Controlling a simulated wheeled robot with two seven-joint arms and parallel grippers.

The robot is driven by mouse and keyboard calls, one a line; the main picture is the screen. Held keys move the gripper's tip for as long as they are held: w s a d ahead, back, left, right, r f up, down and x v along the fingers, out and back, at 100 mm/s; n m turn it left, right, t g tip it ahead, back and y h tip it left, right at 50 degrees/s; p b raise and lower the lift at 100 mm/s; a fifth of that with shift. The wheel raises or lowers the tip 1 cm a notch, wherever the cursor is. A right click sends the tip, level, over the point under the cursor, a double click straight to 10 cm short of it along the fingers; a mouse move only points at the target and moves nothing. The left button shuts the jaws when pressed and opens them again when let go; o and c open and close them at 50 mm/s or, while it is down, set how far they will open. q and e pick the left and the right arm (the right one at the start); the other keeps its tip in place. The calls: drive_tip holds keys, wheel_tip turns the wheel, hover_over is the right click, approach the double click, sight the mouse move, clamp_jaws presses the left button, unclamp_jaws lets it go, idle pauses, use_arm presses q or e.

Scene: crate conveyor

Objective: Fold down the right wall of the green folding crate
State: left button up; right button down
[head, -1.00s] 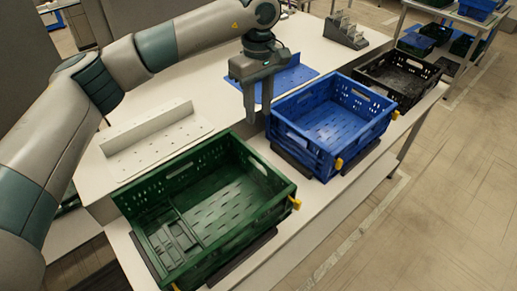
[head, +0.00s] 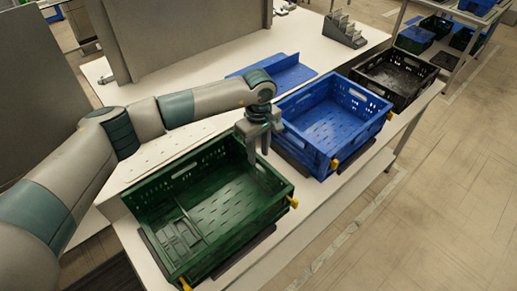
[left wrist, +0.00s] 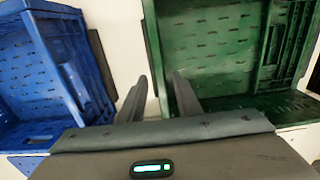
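The green folding crate (head: 186,165) stands at the front of the table in the head view. Its right wall (head: 268,178) is upright. A ribbed panel (head: 178,236) lies flat inside at the crate's left end. My left gripper (head: 258,160) points down at the right wall, near its back half. In the left wrist view the gripper (left wrist: 162,88) is open. One finger is over the pale gap outside the crate, the other over the crate's edge (left wrist: 163,40). I cannot tell whether either finger touches the wall. My right gripper is not in view.
A blue crate (head: 331,158) stands close to the right of the green one, with a narrow gap between. A black crate (head: 425,91) is beyond it. A blue perforated bracket (head: 290,72) lies behind. Yellow latches (head: 293,203) stick out at the green crate's front corners.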

use_arm(q)
drive_tip(key=shift+f, duration=0.25)
clamp_jaws()
drive_tip(key=shift+a, duration=0.1)
